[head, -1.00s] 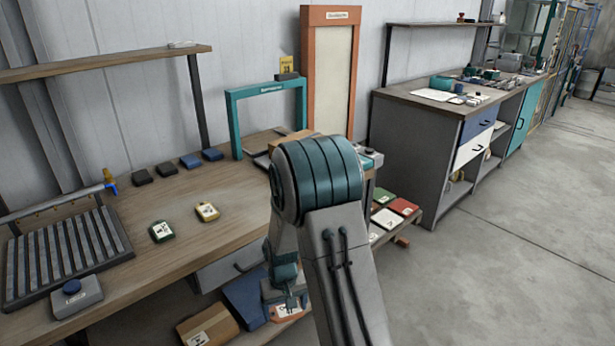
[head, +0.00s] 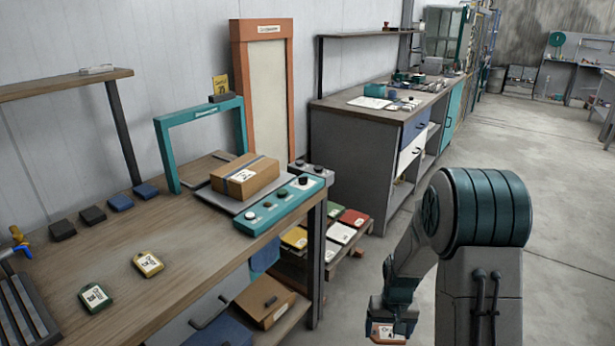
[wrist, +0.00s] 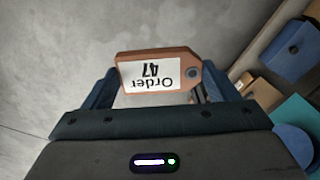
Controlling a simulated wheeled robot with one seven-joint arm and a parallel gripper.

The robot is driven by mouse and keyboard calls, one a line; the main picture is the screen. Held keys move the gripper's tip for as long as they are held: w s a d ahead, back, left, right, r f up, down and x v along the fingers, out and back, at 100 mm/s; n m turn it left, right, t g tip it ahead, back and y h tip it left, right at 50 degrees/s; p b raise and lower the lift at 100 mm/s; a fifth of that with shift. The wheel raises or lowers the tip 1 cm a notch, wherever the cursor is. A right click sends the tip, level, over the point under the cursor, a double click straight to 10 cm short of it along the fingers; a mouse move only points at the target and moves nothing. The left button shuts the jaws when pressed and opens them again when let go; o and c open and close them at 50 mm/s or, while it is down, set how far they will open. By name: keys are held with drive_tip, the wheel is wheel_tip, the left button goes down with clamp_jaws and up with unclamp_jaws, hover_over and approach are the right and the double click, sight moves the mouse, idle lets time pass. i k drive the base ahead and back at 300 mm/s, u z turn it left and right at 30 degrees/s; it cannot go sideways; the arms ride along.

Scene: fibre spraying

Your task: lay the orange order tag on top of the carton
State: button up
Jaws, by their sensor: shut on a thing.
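My gripper (head: 393,318) is shut on the orange order tag (head: 388,333), low over the floor to the right of the bench. In the wrist view the tag (wrist: 158,73) lies between the fingers, its white label reading "Order 47" upside down. The carton (head: 245,179) is a brown box with a dark strap and a white label.
A teal frame (head: 200,115) stands behind the carton. A green tag (head: 95,297) and a yellow tag (head: 148,263) lie on the wooden bench (head: 190,285). Coloured packets lie on a low rack (head: 352,243). The floor to the right is open.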

sight(245, 167)
drive_tip(key=z, duration=0.75)
drive_tip(key=i, duration=2)
drive_tip(key=u, duration=2.75)
